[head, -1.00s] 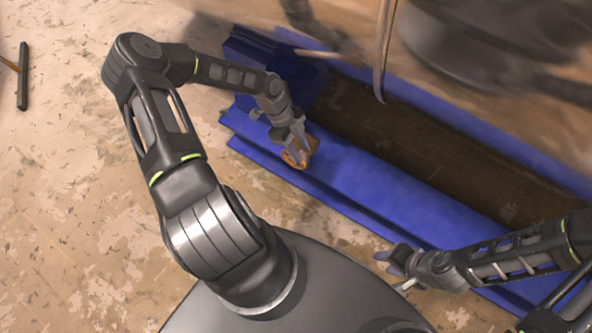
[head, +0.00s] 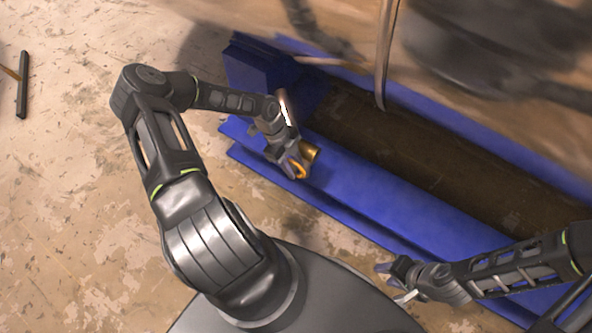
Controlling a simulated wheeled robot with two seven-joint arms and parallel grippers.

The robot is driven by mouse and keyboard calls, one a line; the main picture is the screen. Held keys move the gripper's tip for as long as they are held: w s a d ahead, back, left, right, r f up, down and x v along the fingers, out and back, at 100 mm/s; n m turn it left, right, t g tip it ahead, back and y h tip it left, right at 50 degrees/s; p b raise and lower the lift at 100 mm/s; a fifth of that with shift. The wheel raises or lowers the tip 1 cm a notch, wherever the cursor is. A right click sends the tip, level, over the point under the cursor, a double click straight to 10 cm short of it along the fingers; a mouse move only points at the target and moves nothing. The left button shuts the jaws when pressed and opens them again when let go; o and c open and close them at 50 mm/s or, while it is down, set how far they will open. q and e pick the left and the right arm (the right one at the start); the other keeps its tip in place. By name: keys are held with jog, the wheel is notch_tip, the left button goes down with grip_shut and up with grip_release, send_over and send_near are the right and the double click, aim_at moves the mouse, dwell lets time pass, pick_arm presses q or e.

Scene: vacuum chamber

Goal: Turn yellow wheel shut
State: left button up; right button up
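The yellow wheel (head: 311,152) is small and orange-yellow, at the front face of the blue frame (head: 375,195). My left gripper (head: 296,168) is at the wheel, its fingers over and against it and covering much of it. I cannot tell whether the fingers are closed on the rim or just rest around it. My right gripper (head: 391,282) is low at the right, by the blue frame's near edge, away from the wheel. Its fingertips are apart, with nothing seen between them.
The blue frame surrounds a dark brown recessed bed (head: 430,160). A thin upright rod or cable (head: 384,60) stands behind it. A large dark blurred object (head: 480,50) is at the upper right. The worn floor (head: 70,200) at the left is mostly clear.

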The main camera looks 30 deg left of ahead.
pick_arm(q)
jog(key=shift+x, duration=1)
jog(key=shift+c, duration=0.4)
jog(key=shift+r, duration=0.1)
grip_shut()
